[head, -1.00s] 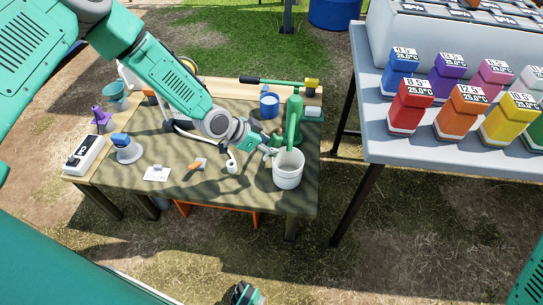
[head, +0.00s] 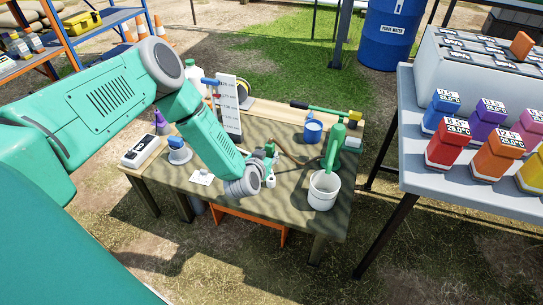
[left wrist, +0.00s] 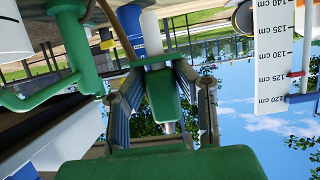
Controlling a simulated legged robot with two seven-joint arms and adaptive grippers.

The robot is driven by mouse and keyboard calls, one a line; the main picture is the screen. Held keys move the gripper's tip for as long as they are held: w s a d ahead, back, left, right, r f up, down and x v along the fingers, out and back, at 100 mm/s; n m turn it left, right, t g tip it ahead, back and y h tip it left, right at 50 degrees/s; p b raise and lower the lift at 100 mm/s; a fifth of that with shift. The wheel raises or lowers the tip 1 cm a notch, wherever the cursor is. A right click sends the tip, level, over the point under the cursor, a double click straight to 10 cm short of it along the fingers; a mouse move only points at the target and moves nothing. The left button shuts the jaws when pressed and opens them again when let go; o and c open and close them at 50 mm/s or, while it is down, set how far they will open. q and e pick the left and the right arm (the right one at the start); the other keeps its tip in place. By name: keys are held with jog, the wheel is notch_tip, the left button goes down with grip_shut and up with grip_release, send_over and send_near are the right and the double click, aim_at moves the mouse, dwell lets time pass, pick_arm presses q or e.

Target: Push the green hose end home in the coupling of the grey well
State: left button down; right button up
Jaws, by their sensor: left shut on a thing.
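My left gripper (head: 268,154) is over the middle of the camouflage-topped table. In the left wrist view its two fingers (left wrist: 162,100) are shut on a green piece (left wrist: 162,96), which I take to be the green hose end. In the head view the green piece (head: 269,150) is small and partly covered by the fingers. A thin brown hose (head: 289,151) runs behind the gripper, and part of it shows in the left wrist view (left wrist: 119,30). I cannot pick out the grey well or its coupling, so the hose end's seating cannot be told. My right gripper is not in view.
A green hand pump (head: 334,148) and white bucket (head: 324,190) stand right of the gripper, with a blue mug (head: 313,130) behind. A centimetre board (head: 228,105) stands upright behind my forearm. A grey table (head: 420,177) with coloured bottles stands right.

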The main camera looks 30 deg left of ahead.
pick_arm(q)
jog(key=shift+s+d+r, duration=0.1)
jog(key=shift+d+r, duration=0.05)
jog(key=shift+d, duration=0.2)
notch_tip(320, 180, down, 5)
jog(key=b, duration=0.3)
jog(key=shift+a+f+b, duration=0.15)
jog(key=shift+f+b, duration=0.05)
jog(key=shift+b, duration=0.2)
jog(key=shift+f, duration=0.3)
jog(key=shift+b, duration=0.3)
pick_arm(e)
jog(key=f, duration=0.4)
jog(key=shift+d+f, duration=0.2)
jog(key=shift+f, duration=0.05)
pick_arm(q)
jog(key=shift+d, duration=0.2)
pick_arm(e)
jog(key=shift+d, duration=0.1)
pick_arm(q)
jog(key=shift+a, duration=0.1)
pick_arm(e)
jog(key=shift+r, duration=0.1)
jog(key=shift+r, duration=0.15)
pick_arm(q)
jog(key=shift+f+b, duration=1.5)
jog(key=shift+f, duration=0.65)
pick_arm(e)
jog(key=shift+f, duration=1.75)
